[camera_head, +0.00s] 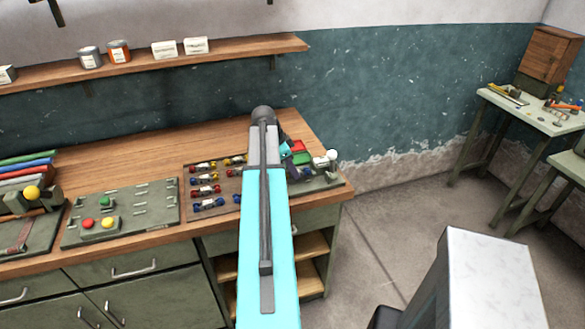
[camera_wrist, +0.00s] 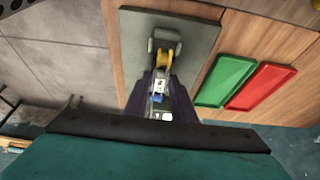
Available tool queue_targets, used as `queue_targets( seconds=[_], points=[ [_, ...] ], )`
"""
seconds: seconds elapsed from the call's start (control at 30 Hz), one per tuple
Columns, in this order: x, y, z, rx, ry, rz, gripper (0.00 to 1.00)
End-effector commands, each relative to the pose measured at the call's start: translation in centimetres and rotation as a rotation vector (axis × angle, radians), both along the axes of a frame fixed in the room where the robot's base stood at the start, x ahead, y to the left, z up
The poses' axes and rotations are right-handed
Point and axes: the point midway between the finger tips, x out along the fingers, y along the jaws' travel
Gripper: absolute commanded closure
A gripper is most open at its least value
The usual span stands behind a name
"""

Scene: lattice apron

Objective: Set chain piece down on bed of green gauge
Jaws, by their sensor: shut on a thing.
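My gripper (camera_wrist: 161,92) is shut on a small chain piece (camera_wrist: 158,85) with pale and blue parts, seen between its dark jaws in the wrist view. A yellow part (camera_wrist: 163,58) shows just beyond the jaws; I cannot tell whether it belongs to the piece.
A green tray (camera_wrist: 224,80) and a red tray (camera_wrist: 262,86) lie right of the plate in the wrist view. In the head view, several chain pieces lie on a brown board (camera_head: 225,194). A fixture plate (camera_head: 130,226) with coloured buttons (camera_head: 106,201) lies further left.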

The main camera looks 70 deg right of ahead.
Motion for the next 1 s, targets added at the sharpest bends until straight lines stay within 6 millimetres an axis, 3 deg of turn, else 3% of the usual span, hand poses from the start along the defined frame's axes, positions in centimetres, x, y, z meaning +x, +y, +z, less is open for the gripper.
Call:
queue_targets(
  seconds=[0.23,0.67,0.7,0.8,1.0],
  points=[
    [0.0,0.0,-1.3,0.000,0.000,0.000,1.00],
    [0.1,0.0,-1.5,-0.001,0.000,0.001,1.00],
    [0.1,0.0,-1.5,-0.001,0.000,0.001,0.74],
    [0.1,0.0,-1.5,0.000,0.000,0.001,0.57],
    [0.1,0.0,-1.5,0.000,0.000,0.001,0.55]
  ],
)
